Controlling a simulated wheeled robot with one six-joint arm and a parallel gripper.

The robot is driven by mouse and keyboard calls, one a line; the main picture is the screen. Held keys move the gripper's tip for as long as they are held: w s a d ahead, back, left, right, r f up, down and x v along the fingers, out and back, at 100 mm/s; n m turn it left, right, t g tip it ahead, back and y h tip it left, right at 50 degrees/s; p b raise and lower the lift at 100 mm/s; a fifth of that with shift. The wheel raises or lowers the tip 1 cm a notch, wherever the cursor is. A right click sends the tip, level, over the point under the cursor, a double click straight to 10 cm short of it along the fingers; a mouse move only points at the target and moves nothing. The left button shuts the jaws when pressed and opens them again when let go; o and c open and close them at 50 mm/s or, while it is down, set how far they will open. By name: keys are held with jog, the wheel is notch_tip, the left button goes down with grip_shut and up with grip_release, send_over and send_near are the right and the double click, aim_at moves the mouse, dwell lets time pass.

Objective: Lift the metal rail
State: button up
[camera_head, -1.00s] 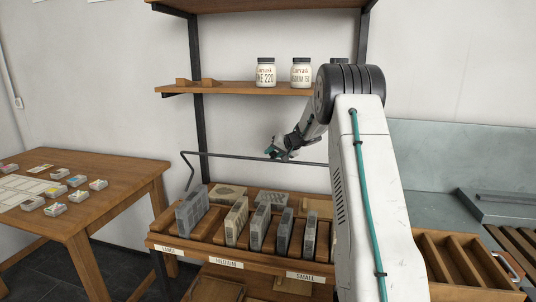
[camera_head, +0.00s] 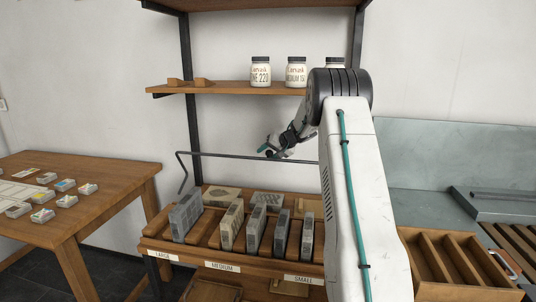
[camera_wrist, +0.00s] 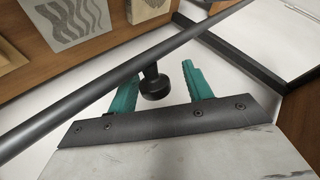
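The metal rail (camera_head: 225,155) is a thin dark bar running across above the sorting rack, with its left end bent downward. Its right part is hidden behind my arm. In the wrist view the rail (camera_wrist: 100,92) crosses diagonally, and a black round knob (camera_wrist: 154,86) sticks out from it on a short stem. My gripper (camera_head: 266,150) is at the rail, in front of the wall. In the wrist view its teal fingers (camera_wrist: 160,88) stand apart on either side of the knob, with a visible gap to the right finger. Contact on the left cannot be told.
The wooden rack (camera_head: 238,267) below holds several upright grey and beige blocks, with size labels in front. A shelf (camera_head: 225,87) with jars (camera_head: 260,72) is above. A table (camera_head: 120,175) with small blocks stands left. A slotted wooden tray (camera_head: 420,285) is at right.

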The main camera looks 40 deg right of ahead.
jog(key=shift+s+d, duration=0.2)
jog(key=shift+d, duration=0.1)
jog(key=v, duration=0.7)
jog(key=shift+s+a+r, duration=0.1)
jog(key=shift+s+r, duration=0.1)
jog(key=shift+r, duration=0.05)
